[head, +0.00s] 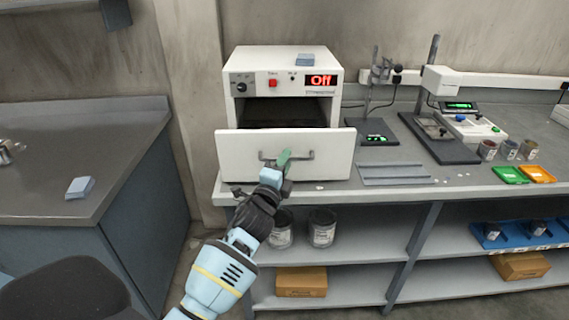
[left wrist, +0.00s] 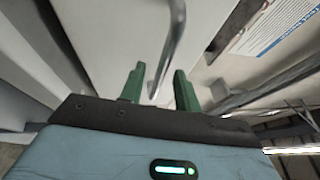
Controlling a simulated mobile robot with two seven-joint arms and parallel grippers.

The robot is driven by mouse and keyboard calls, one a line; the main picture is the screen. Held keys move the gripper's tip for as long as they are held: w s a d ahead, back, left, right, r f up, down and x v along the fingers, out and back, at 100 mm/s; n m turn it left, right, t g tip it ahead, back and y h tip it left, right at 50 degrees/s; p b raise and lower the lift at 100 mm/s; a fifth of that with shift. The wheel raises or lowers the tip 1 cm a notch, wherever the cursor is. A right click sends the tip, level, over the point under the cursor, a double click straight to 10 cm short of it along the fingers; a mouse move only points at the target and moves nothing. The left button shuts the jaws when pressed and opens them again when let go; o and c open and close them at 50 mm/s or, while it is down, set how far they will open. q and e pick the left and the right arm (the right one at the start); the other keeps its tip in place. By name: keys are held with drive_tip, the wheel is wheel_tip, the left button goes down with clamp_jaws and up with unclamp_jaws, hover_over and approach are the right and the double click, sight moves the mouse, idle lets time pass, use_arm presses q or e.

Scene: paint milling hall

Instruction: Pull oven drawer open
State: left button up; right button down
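The white oven (head: 282,62) stands on the bench, with a red "Off" display. Its drawer front (head: 235,155) stands out from the oven body, and a dark opening shows above and behind it. A grey bar handle (head: 309,155) is on the drawer front. My left gripper (head: 284,160) is at the handle's middle. In the left wrist view its two green fingers (left wrist: 159,70) stand apart, one on each side of the handle bar (left wrist: 172,45). A gap shows beside the bar, and I cannot tell whether either finger touches it. My right gripper is not in view.
The bench right of the oven holds a black scale (head: 376,132), a flat metal piece (head: 394,174), small paint tins (head: 508,149) and coloured trays (head: 510,175). Cans (head: 322,228) stand on the shelf below. A dark-topped counter (head: 60,150) is at left.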

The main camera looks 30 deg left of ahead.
use_arm(q)
drive_tip(key=v, duration=0.7)
drive_tip(key=shift+s, duration=0.35)
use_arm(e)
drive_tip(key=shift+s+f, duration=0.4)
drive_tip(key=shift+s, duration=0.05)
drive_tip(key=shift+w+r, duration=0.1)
